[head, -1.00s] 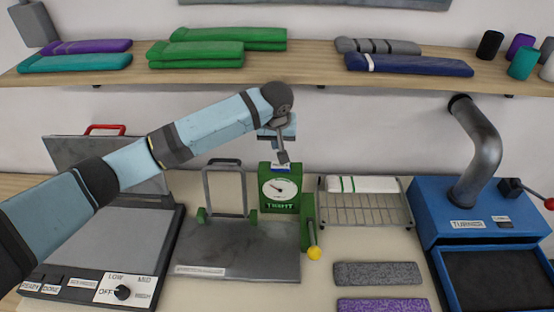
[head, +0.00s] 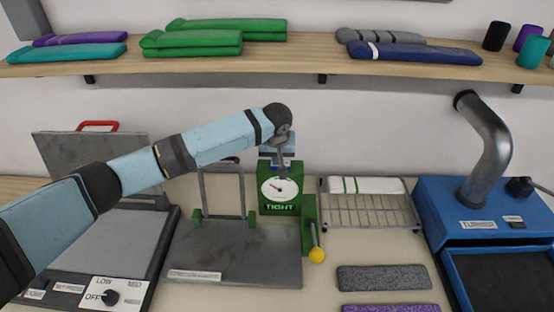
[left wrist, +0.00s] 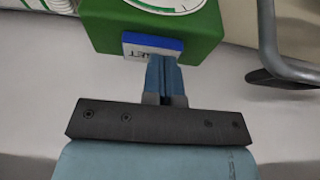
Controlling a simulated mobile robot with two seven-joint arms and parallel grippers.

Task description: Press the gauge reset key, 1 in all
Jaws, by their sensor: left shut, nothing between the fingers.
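The green gauge (head: 280,208) stands on the table behind a grey plate, with a white dial and the word TIGHT on its front. In the left wrist view the gauge body (left wrist: 203,35) fills the top. The reset key (left wrist: 142,41) is blue with a white label, partly covered by my fingers. My left gripper (head: 281,172) points down at the top of the gauge. In the left wrist view its fingers (left wrist: 164,62) are shut and empty, with the tips right at the key. I cannot tell whether they touch it. My right gripper is not in view.
A lever with a yellow knob (head: 317,255) stands right of the gauge. A wire rack (head: 370,212) and a blue machine (head: 480,215) with a grey pipe are farther right. An open press (head: 100,240) is at left. A wooden shelf (head: 300,62) runs above.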

